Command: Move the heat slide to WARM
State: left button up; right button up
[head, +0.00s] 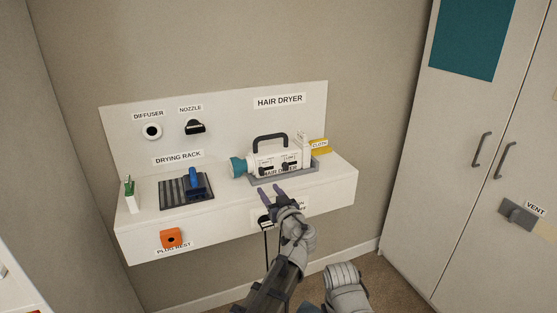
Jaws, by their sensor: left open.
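The hair dryer (254,163) is a white body with a teal end on its left and a dark handle on top. It lies on a grey tray (314,172) on the white shelf. Its front has two small dark controls, a left one (265,168) and a right one (289,165). Their small labels are too blurred to read, so I cannot tell which is the heat slide or how it is set. My left gripper (272,190) is open and empty, in front of and below the dryer, apart from it in the picture.
A drying rack (172,194) with a blue brush (193,180) stands left on the shelf (145,230). A yellow cloth (320,147) lies behind the dryer's right end. An orange plug rest (171,238) is on the shelf front. A cabinet (440,140) stands at right.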

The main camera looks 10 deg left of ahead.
aim_at(263, 172)
pick_arm(q)
jog(key=shift+t, duration=0.3)
jog(key=shift+w+d+r+x, duration=0.1)
jog(key=shift+d+r+x, duration=0.05)
jog(key=shift+x, duration=1.3)
jog(key=shift+w+d+r+x, duration=0.1)
jog(key=shift+d+r+x, duration=0.1)
jog(key=shift+x, duration=1.2)
jog(key=shift+w+d+r+x, duration=0.1)
jog(key=shift+d+r+x, duration=0.05)
jog(key=shift+x, duration=1.3)
grip_shut()
jog(key=shift+d, duration=0.1)
